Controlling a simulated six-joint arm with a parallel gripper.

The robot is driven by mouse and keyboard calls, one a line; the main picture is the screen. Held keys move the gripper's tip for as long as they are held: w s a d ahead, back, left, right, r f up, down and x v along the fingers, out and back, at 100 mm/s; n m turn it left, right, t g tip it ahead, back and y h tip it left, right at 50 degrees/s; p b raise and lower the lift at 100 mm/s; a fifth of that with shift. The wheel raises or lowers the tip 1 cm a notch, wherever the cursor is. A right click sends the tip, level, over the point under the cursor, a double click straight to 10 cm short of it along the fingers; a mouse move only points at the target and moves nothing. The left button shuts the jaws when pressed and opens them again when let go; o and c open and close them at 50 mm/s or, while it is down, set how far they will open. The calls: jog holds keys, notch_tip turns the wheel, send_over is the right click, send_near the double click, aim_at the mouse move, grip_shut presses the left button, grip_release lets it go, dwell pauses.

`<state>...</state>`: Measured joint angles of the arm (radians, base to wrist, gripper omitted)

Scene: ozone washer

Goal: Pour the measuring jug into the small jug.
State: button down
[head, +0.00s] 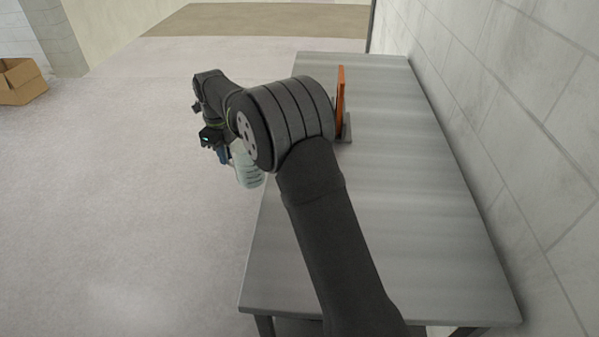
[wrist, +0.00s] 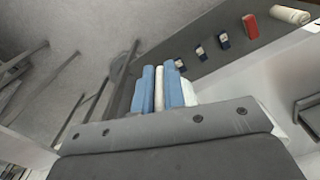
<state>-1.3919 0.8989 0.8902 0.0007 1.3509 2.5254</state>
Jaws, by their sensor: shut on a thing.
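A pale, translucent jug (head: 248,170), which looks like the measuring jug, hangs beyond the left edge of the table. My gripper (head: 223,155) is beside it, partly hidden by my own arm. In the wrist view, the blue fingers of my gripper (wrist: 159,88) are shut on a narrow cream piece, apparently the jug's handle. A pale part of the jug (wrist: 190,93) shows just right of the fingers. Its contents and exact tilt cannot be told. I cannot make out the small jug in either view.
The grey table (head: 430,250) has a clear front and right side. An orange board (head: 341,90) stands upright on it, behind my arm. The wrist view shows a red block (wrist: 250,26), a cream roll (wrist: 291,14) and several small dark items. A cardboard box (head: 22,82) is far left.

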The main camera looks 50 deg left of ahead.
jog(key=shift+r, duration=0.15)
jog(key=shift+w+d+r+g+y, duration=0.2)
jog(key=shift+d+r+g+y, duration=0.15)
jog(key=shift+r+y, duration=0.4)
jog(key=shift+w+d+r+g+y, duration=0.25)
jog(key=shift+d+r+y, duration=0.2)
jog(key=shift+r, duration=0.4)
jog(key=shift+w+d+r+g+y, duration=0.15)
jog(key=shift+d+r+g+y, duration=0.2)
jog(key=shift+r+y, duration=0.4)
jog(key=shift+w+d+r+g+y, duration=0.2)
jog(key=shift+d+r+y, duration=0.25)
jog(key=shift+r, duration=0.25)
jog(key=shift+w+d+r+g+y, duration=0.15)
jog(key=shift+w+d+r+y, duration=0.1)
jog(key=shift+d+r+y, duration=0.35)
jog(key=shift+w+d+r+g+y, duration=0.2)
jog(key=shift+d+r+y, duration=0.15)
jog(key=shift+r, duration=0.4)
jog(key=shift+d+r, duration=0.1)
jog(key=shift+w+d+r+g+y+p, duration=0.25)
jog(key=shift+d+r+g+y, duration=0.1)
jog(key=shift+r+y, duration=0.35)
jog(key=shift+w+d+r+g+y+p, duration=0.1)
jog(key=shift+d+r+g+y+p, duration=0.25)
jog(key=shift+r+y, duration=0.3)
jog(key=shift+w+d+r+g+y+p, duration=0.2)
jog(key=shift+d+r+y, duration=0.25)
jog(key=shift+r, duration=0.4)
dwell(1.1)
